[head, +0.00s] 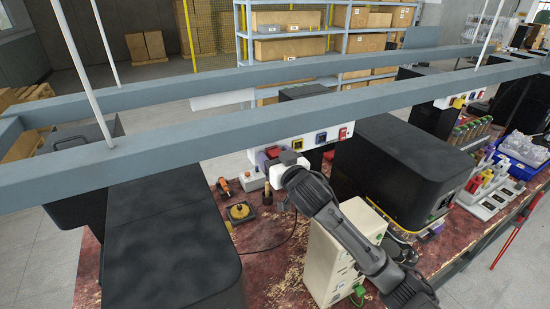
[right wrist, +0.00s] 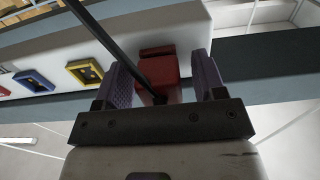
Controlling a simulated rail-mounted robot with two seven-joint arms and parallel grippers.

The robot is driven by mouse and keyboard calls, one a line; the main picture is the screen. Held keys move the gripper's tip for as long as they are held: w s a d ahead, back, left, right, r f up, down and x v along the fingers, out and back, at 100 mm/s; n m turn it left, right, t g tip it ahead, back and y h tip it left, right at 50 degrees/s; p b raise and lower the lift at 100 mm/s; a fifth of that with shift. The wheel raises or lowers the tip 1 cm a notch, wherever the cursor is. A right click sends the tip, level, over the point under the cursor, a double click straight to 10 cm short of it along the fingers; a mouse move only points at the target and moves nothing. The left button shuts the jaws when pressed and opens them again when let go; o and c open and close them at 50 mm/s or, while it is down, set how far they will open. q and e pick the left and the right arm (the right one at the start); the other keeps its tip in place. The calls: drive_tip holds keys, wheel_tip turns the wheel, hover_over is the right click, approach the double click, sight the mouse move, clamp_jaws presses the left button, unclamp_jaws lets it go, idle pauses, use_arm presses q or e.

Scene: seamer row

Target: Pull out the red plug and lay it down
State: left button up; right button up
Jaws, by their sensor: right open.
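The red plug (right wrist: 172,68) sits at the white socket strip (right wrist: 225,20) in the right wrist view, with a black cable (right wrist: 112,45) running across it toward the upper left. My right gripper (right wrist: 160,78) is open, its two purple fingers standing on either side of the plug. Whether either finger touches the plug I cannot tell. In the head view my right gripper (head: 272,156) is at the left end of the strip (head: 309,143), under the grey beam, and mostly hides the plug. My left gripper is in neither view.
Yellow (head: 297,142), blue (head: 321,137) and red (head: 343,133) sockets line the strip beside the gripper. Below are a cream box (head: 335,262), a black machine cover (head: 395,165) and small items on the worn red bench (head: 262,262). A long grey beam (head: 215,132) crosses above.

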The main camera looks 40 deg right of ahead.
idle(0.5)
drive_tip(key=c, duration=0.7)
clamp_jaws()
drive_tip(key=shift+s+p, duration=0.1)
drive_tip(key=shift+p, duration=0.2)
